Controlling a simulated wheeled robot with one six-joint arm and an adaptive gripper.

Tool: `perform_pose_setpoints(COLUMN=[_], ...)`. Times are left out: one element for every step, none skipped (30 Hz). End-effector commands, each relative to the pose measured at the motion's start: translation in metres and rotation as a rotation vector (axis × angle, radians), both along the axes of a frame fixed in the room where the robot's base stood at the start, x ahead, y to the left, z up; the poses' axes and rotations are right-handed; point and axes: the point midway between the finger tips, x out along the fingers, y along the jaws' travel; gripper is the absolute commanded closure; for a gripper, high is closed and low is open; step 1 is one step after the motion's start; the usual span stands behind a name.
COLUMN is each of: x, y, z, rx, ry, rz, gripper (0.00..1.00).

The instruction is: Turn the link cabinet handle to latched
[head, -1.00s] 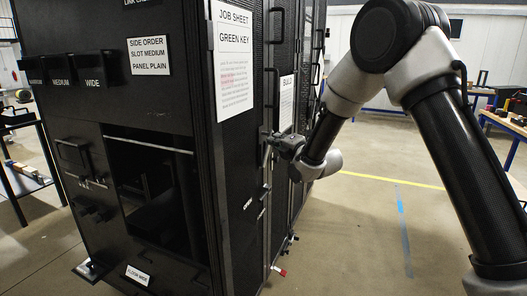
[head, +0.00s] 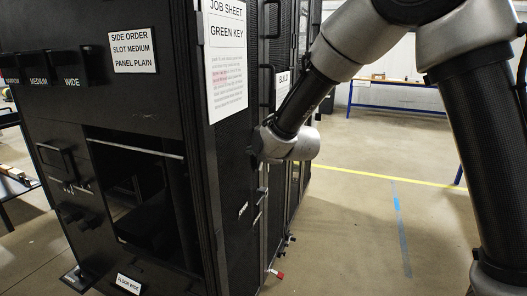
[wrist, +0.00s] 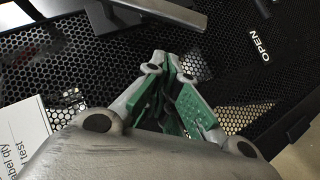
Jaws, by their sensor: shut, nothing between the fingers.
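The black link cabinet (head: 231,160) stands at the left in the head view, with a perforated door on its right-hand side. In the wrist view, a dark grey bar (wrist: 160,12) crosses the top edge in front of the perforated door (wrist: 68,52); it may be the handle, but its latch position is unclear. A white OPEN label (wrist: 260,45) is on the door at the upper right. My gripper (wrist: 172,88) has green finger pads, shut and empty. It points at the door, apart from the bar. In the head view my wrist hides most of the fingers.
A white sheet (wrist: 22,140) is at the lower left in the wrist view. The head view shows a job sheet (head: 227,60) on the cabinet and a red tag (head: 276,273) low down. The floor (head: 345,230) to the right is clear; a blue-framed table (head: 390,82) stands far back.

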Motion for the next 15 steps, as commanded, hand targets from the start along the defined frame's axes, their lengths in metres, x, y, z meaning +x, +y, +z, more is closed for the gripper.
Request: perform_pose_setpoints(x=[0.008,0.012,0.017,0.021,0.024,0.027,0.030,0.032,0.034,0.036,0.036,0.037,0.038,0.038,0.038], y=[0.004,0.005,0.001,-0.001,-0.002,-0.003,-0.004,-0.005,-0.005,-0.006,-0.006,-0.006,-0.006,-0.006,-0.006], z=[-0.006,-0.008,-0.013,-0.015,-0.018,-0.021,-0.022,-0.024,-0.025,-0.026,-0.027,-0.028,-0.028,-0.029,-0.029], rx=[-0.001,0.000,-0.003,-0.003,-0.002,-0.003,-0.002,-0.001,-0.001,-0.001,-0.001,-0.001,-0.001,0.000,0.000], ry=[0.001,0.001,0.002,0.002,0.001,0.001,0.001,0.001,0.000,-0.001,0.000,0.000,0.000,0.000,0.000], rz=[-0.001,-0.002,-0.004,-0.003,-0.002,-0.002,-0.002,-0.003,-0.002,-0.001,0.000,0.000,-0.001,0.000,0.000], gripper=[1.00,1.00,1.00,1.00,1.00,1.00,1.00,1.00,1.00,1.00,1.00,1.00,1.00,1.00,1.00])
